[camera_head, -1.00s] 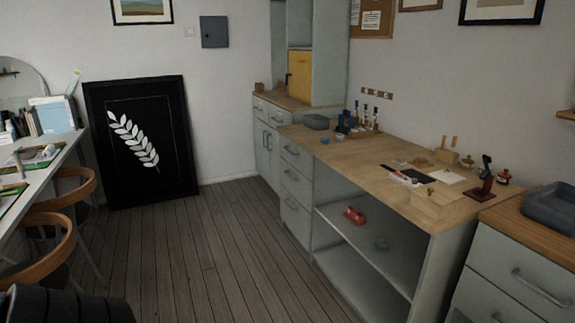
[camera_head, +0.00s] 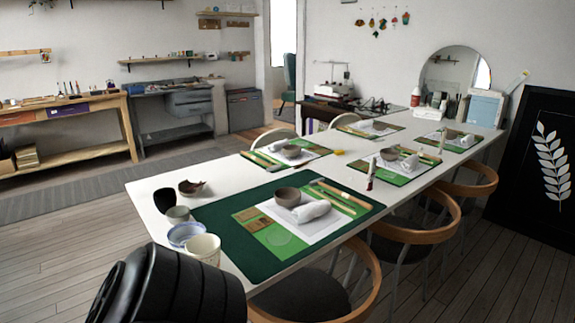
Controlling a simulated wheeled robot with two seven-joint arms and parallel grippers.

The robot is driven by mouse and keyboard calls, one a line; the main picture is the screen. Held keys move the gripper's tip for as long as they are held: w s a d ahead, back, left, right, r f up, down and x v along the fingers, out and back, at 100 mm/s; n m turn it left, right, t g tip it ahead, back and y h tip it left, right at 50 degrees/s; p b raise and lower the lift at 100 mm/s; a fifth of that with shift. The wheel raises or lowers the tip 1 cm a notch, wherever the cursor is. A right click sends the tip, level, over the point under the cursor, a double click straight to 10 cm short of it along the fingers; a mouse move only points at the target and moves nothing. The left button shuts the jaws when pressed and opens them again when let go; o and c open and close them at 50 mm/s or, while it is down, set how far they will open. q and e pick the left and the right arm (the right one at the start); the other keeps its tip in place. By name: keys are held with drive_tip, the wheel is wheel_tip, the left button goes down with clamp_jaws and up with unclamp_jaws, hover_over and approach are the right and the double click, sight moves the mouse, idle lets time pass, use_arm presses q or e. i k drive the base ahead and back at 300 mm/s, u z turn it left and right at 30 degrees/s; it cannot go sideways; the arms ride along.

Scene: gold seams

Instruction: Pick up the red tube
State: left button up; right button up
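A small upright red-and-white tube (camera_head: 371,173) stands on the white table near its right edge, beside a place setting. A bottle with a red upper part (camera_head: 415,97) stands at the far end of the same table. I cannot tell whether either is the red tube of the task. Neither gripper is in view. A black part of my own arm fills the lower left and hides some of the table's near edge.
The long white table (camera_head: 151,186) holds green mats (camera_head: 215,222), bowls and a beige cup (camera_head: 203,249). Wooden-backed chairs (camera_head: 399,237) line its right side. A black framed picture (camera_head: 530,150) leans at the right. Wood floor (camera_head: 60,250) is clear at the left.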

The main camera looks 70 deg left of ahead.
sight(371, 174)
drive_tip(key=u, duration=0.75)
drive_tip(key=i, duration=2.45)
drive_tip(key=u, duration=1.4)
